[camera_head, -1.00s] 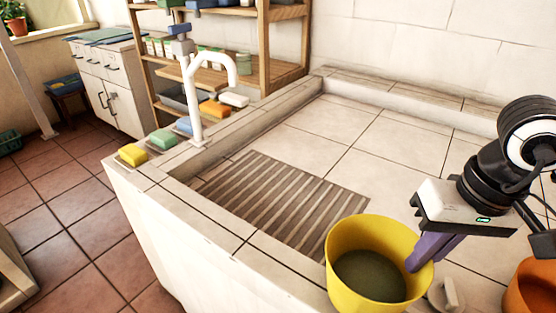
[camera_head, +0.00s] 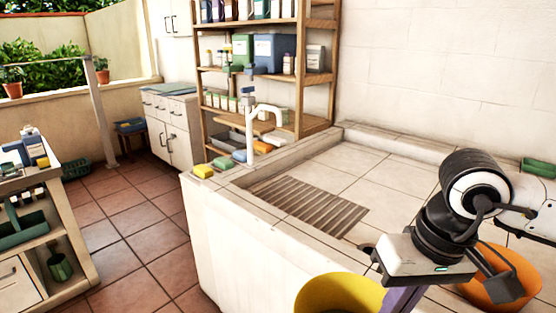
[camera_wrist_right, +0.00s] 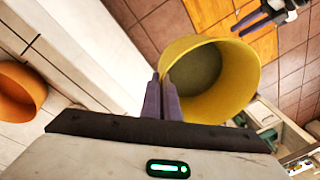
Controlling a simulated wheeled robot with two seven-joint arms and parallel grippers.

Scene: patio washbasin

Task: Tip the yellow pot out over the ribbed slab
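The yellow pot (camera_head: 338,294) is at the bottom of the head view, its lower part cut off by the frame. In the right wrist view the pot (camera_wrist_right: 240,92) shows its open mouth and a dark grey-green inside. My right gripper (camera_wrist_right: 162,96) has its purple fingers closed on the pot's rim. The gripper (camera_head: 402,298) is partly cut off in the head view. The ribbed slab (camera_head: 312,206) lies in the light tiled basin, farther away than the pot.
An orange pot (camera_head: 500,285) stands right of my right gripper. A shelf (camera_head: 322,75) stands behind. The tiles around the slab are clear.

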